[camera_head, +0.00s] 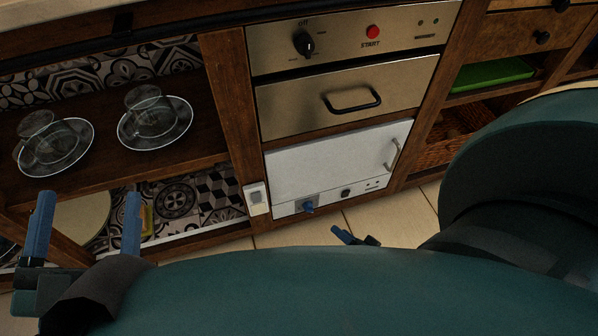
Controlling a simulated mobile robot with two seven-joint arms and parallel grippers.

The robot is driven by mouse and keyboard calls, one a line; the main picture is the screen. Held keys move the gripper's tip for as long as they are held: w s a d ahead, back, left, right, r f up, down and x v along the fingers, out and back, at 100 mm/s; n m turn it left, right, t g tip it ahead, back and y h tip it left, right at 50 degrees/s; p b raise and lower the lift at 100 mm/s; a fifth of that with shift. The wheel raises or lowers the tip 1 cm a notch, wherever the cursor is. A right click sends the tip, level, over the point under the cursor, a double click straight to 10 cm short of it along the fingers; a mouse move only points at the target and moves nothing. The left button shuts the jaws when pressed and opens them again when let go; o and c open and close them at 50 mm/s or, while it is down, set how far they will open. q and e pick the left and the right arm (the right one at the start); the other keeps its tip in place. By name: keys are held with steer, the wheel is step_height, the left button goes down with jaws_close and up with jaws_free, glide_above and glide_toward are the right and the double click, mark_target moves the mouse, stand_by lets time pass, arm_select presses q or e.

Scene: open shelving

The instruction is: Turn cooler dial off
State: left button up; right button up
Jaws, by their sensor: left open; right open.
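The cooler looks to be the white-fronted unit (335,160) with a metal handle, low in the middle of the shelving; its door is shut. Its bottom strip carries a blue knob-like piece (308,207) and a small black control (346,192). I cannot tell for sure which is the dial, or its setting. My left gripper (85,224) is open and empty at the lower left, away from the cooler. My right gripper (342,234) shows only a blue finger and a dark part just below the strip; it is open, and my body hides the rest.
Above are a metal drawer (330,98) and an oven panel (350,38) with a black knob and red start button. Glass cups on saucers (155,122) stand on the left shelf. A green tray (490,74) lies at right. Tiled floor (295,236) shows below.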

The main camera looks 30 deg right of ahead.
arm_select(q)
step_height(320, 180, up, 6)
steer(key=m+h+b, duration=0.5)
steer(key=m+h, duration=0.1)
steer(key=h, duration=0.1)
steer(key=shift+s+a+r+m+t, duration=0.15)
steer(key=shift+s+a+m+t, duration=0.15)
steer(key=shift+m, duration=0.1)
arm_select(e)
steer(key=w+a+f+n, duration=0.1)
steer(key=w+a+f, duration=0.1)
steer(key=w, duration=1)
steer(key=shift+a+f, duration=0.2)
steer(key=shift+f, duration=0.4)
steer(key=shift+c, duration=0.3)
steer(key=c, duration=0.9)
arm_select(q)
steer(key=shift+r, duration=0.1)
